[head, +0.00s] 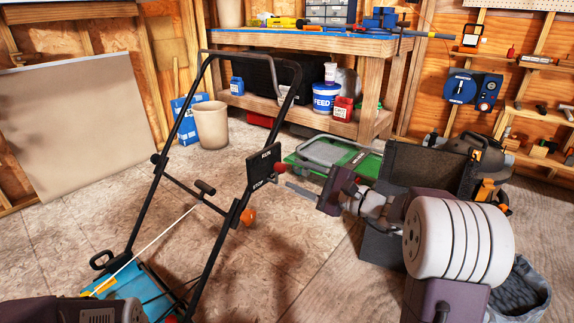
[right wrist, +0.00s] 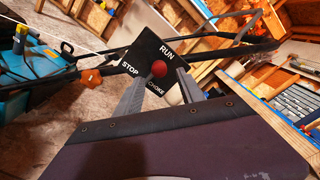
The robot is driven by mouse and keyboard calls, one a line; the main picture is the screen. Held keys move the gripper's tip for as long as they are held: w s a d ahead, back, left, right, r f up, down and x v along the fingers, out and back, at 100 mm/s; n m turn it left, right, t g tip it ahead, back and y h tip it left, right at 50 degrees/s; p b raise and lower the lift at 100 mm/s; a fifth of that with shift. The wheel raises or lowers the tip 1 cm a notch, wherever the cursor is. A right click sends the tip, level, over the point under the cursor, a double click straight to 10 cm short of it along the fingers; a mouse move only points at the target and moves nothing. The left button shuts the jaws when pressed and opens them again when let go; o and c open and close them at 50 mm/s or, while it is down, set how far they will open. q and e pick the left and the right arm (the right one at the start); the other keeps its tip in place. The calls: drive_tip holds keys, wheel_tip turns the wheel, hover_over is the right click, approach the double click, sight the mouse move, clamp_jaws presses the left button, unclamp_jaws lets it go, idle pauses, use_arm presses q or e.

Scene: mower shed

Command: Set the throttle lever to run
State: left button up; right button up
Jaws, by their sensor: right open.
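The throttle lever shows as a round red knob (head: 280,168) in front of a black panel (head: 263,165) on the mower's right handle bar. My left gripper's fingers are not seen.
The black mower handle (head: 224,225) rises from a blue deck (head: 140,293), with an orange knob (head: 248,217) below the panel. A wooden workbench (head: 366,47) stands behind. A green-and-grey cart (head: 325,158) lies beyond my right gripper. Floor left of the mower is clear.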

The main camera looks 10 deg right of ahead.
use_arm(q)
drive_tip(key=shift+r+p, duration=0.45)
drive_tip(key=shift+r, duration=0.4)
use_arm(e)
drive_tip(key=v, duration=0.4)
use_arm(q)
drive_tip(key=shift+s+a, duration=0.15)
use_arm(e)
drive_tip(key=shift+a, duration=0.15)
